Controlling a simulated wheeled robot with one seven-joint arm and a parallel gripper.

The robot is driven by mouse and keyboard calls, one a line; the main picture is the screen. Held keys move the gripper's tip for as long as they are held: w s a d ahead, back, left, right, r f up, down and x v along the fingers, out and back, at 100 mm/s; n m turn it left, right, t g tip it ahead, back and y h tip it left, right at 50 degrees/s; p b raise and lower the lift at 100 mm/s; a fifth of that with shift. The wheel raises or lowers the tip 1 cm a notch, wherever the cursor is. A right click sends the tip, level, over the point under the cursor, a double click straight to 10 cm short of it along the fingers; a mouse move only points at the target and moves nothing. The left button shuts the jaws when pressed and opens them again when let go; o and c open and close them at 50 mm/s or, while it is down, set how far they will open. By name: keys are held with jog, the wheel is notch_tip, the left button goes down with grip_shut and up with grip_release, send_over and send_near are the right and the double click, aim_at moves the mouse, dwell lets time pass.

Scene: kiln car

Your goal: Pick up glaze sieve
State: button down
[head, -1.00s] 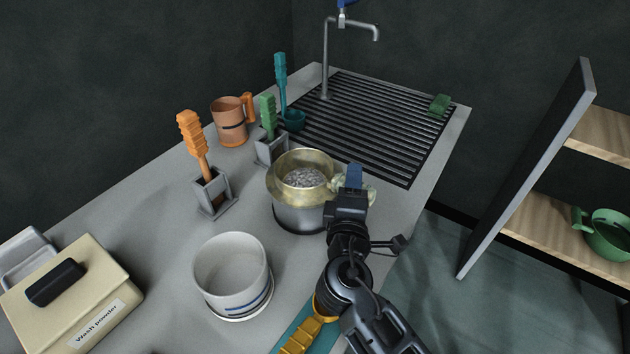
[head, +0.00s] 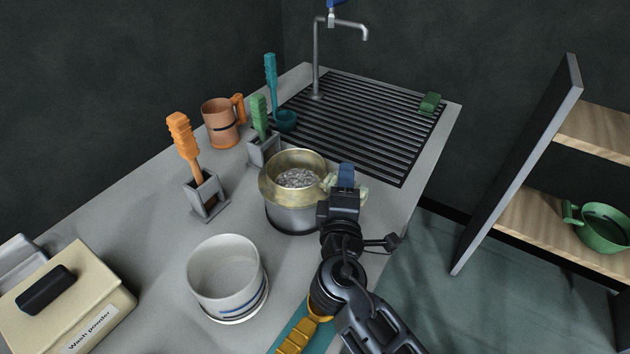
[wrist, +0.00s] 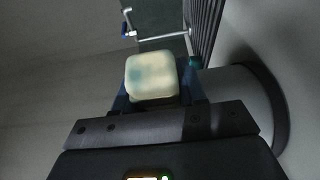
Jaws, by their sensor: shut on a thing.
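The glaze sieve (head: 275,186) is a brass-coloured round bowl with grey, lumpy-looking contents. It sits at the top of a grey metal pot (head: 292,217) on the counter; I cannot tell whether it is clear of the pot's rim. A pale cream handle (head: 361,195) sticks out at its right side. My gripper (head: 346,180), with blue fingertips, is shut on that handle. In the wrist view the handle (wrist: 152,77) shows as a pale rounded block between the fingers. The fingers hide part of it.
A white bowl (head: 222,268) stands in front. An orange-handled tool (head: 183,145) and a green-handled one (head: 259,115) stand in holders behind left, near a brown mug (head: 220,124). A drain grate (head: 365,120) and tap (head: 317,60) are behind. A shelf panel (head: 520,160) rises at right.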

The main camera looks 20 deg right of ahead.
jog(key=shift+r, duration=0.15)
notch_tip(320, 180, up, 4)
jog(key=shift+r, duration=0.1)
jog(key=s+d+r+p, duration=0.1)
jog(key=s+d+r, duration=0.5)
jog(key=d, duration=0.3)
jog(key=shift+s+r, duration=0.3)
jog(key=shift+s, duration=0.35)
jog(key=c, duration=1.1)
grip_release()
jog(key=shift+c, duration=0.2)
grip_shut()
